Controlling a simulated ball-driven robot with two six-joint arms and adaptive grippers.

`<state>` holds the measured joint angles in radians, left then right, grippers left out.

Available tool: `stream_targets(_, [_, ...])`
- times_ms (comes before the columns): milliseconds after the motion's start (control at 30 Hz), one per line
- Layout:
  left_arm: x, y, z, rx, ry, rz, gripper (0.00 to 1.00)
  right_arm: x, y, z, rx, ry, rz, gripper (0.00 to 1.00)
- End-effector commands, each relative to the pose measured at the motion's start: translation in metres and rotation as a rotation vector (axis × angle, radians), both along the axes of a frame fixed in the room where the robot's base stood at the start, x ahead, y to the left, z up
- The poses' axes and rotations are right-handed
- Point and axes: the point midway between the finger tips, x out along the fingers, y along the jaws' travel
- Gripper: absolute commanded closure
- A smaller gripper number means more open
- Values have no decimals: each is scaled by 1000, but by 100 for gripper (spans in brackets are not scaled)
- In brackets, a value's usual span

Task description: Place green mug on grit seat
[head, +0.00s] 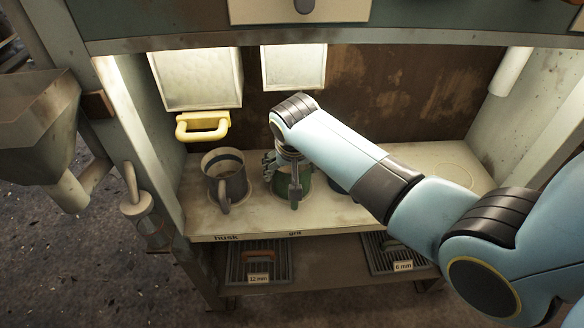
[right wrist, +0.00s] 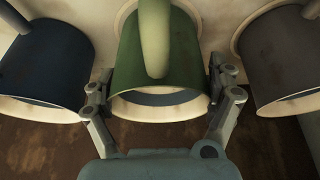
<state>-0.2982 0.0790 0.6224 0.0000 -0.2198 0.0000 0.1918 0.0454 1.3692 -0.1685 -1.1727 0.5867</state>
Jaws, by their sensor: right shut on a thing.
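The green mug (head: 292,188) is upright on or just above the pale shelf, behind the label "grit" (head: 295,233), with its handle toward the front. It fills the middle of the right wrist view (right wrist: 185,60). My right gripper (head: 284,162) reaches over it from the right and is shut on it, one finger on each side in the right wrist view (right wrist: 162,92). The grit seat is mostly hidden under the mug; I cannot tell whether the base touches it. My left gripper is not in view.
A grey mug (head: 228,184) stands close on the left, behind the label "husk" (head: 226,238). A dark blue mug (right wrist: 45,62) stands close on the other side, mostly hidden by my arm in the head view. A yellow handle (head: 203,127) juts out above the grey mug.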

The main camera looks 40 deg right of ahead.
Motion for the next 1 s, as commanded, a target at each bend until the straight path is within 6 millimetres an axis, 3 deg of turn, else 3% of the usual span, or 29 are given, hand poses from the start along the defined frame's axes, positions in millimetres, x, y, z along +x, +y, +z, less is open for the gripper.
stream_targets(133, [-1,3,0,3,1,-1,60,0,0,-1,-1,0,0,0])
stream_targets(433, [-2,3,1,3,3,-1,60,0,0,3,-1,-1,0,0])
stream_targets(800, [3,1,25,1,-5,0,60,-19,12,59,-1,-3,-1,0])
stream_targets(1000, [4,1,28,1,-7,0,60,-24,15,71,-1,0,0,0])
